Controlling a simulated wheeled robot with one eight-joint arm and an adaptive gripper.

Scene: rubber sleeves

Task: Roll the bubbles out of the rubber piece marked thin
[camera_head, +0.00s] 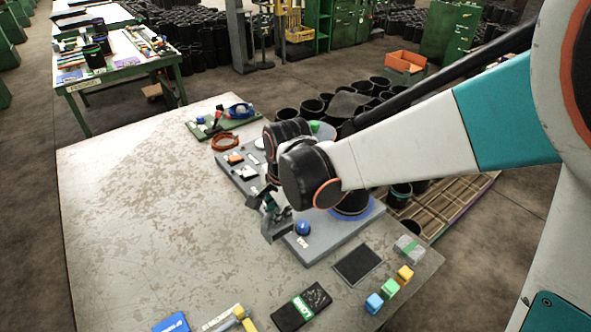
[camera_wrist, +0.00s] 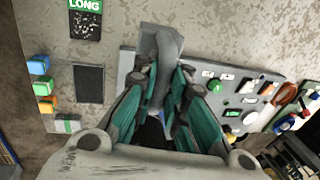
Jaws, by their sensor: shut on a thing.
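My gripper (camera_head: 275,222) is over the front left edge of the long grey board (camera_head: 335,238). In the wrist view my gripper (camera_wrist: 158,95) has its fingers closed around a grey piece (camera_wrist: 162,42); its full shape is partly hidden by the fingers, and I cannot tell what it is. I can read no label saying thin. A black rubber piece marked LONG (camera_head: 312,298) lies at the table's front; it also shows in the wrist view (camera_wrist: 86,28). A plain dark square pad (camera_head: 358,265) lies right of the board, also in the wrist view (camera_wrist: 88,85).
A blue round knob (camera_head: 303,228) stands on the board near my gripper. Blue, green and orange blocks (camera_head: 390,288) and a grey block (camera_head: 409,248) sit at the right edge. A green tray of tools (camera_head: 222,122) is at the back. The table's left half is clear.

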